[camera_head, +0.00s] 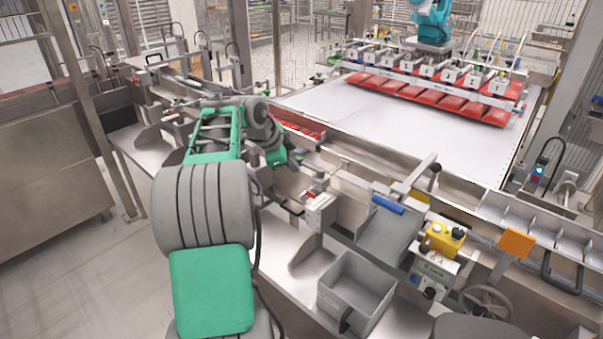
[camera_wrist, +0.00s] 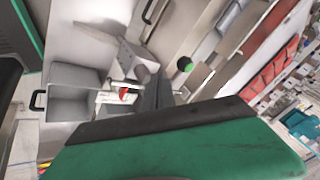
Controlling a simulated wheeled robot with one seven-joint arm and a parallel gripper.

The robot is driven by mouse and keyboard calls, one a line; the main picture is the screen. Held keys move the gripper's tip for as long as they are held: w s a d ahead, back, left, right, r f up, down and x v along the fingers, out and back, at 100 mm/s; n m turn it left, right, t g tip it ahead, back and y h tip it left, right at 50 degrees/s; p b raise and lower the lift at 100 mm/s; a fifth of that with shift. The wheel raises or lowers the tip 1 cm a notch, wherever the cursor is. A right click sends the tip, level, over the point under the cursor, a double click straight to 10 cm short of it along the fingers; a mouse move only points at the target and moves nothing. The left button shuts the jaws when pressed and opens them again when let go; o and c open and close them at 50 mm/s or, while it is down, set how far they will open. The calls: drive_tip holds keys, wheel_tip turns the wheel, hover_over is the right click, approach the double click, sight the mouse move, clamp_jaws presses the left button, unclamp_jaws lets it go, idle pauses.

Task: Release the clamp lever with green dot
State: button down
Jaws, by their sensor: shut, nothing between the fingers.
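A round green dot on a dark knob, the end of the clamp lever (camera_wrist: 185,64), shows in the wrist view just beyond my gripper's fingertips and slightly right of them. The lever's arm is mostly hidden, and I cannot tell its angle. My gripper (camera_wrist: 160,84) is shut and empty, with its grey fingers pointing toward the machine's front rail. I see a gap in the picture between the fingertips and the dot, but cannot tell the depth. In the head view, my gripper (camera_head: 294,160) is low beside the rail, and I cannot clearly make out the green dot there.
A grey open bin (camera_head: 355,290) stands on the front ledge, also visible in the wrist view (camera_wrist: 78,95). A bracket with a red-and-white part (camera_head: 318,207) is close to my gripper. A yellow control box (camera_head: 441,238) and handwheel (camera_head: 487,303) stand right. The white table (camera_head: 400,130) lies behind the rail.

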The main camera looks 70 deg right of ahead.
drive_tip(key=p+v, duration=0.1)
drive_tip(key=v, duration=0.9)
drive_tip(key=shift+w+a+p, duration=0.15)
drive_tip(key=shift+a+p, duration=0.1)
drive_tip(key=shift+p, duration=0.05)
